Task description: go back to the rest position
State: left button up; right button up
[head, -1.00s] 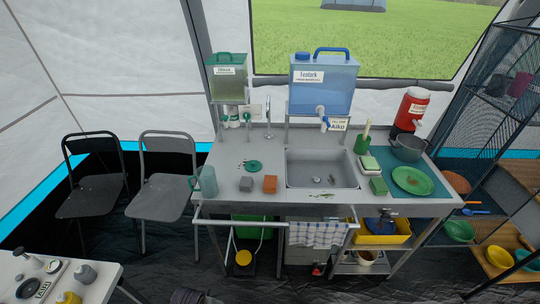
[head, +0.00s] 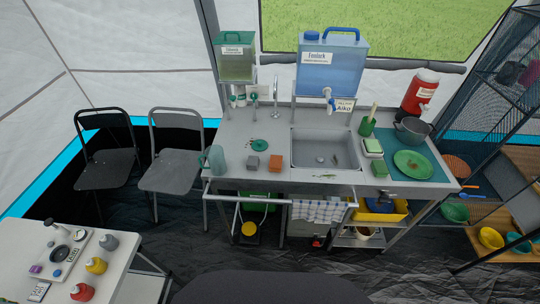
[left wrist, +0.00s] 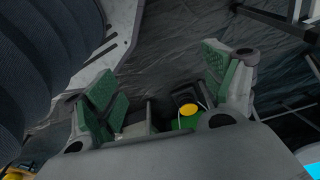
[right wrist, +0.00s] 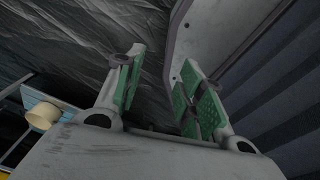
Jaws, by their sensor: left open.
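My left gripper (left wrist: 163,90) shows in the left wrist view with its green-padded fingers spread apart and nothing between them. My right gripper (right wrist: 163,82) shows in the right wrist view, also with its fingers apart and empty. Both point down towards the dark tent floor (right wrist: 75,45). Neither gripper is in the head view.
The sink counter (head: 230,137) stands ahead with a sink (head: 320,150), a blue water tank (head: 331,68), sponges and a green plate (head: 412,163). Two folding chairs stand at the left. A side table (head: 25,230) with bottles is at front left. Shelves stand at right.

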pick_arm(q)
jog(key=s+a+f+p, duration=0.1)
jog(key=s+f+p, duration=0.1)
jog(key=s, duration=0.5)
jog(key=s+a+f+p, duration=0.1)
jog(key=s+f+p, duration=0.1)
jog(key=s, duration=0.5)
jog(key=shift+s+a+f+g, duration=0.2)
jog(key=shift+s+a+g, duration=0.05)
jog(key=shift+a+g, duration=0.15)
pick_arm(e)
jog(key=r, duration=0.1)
jog(key=a+r, duration=0.1)
jog(key=r, duration=0.1)
jog(key=s+a+r, duration=0.1)
jog(key=shift+s+a+r, duration=0.1)
jog(key=shift+a+r, duration=0.05)
jog(key=shift+a, duration=0.05)
jog(key=shift+d, duration=0.1)
pick_arm(q)
jog(key=c, duration=0.3)
pick_arm(e)
jog(key=shift+d, duration=0.2)
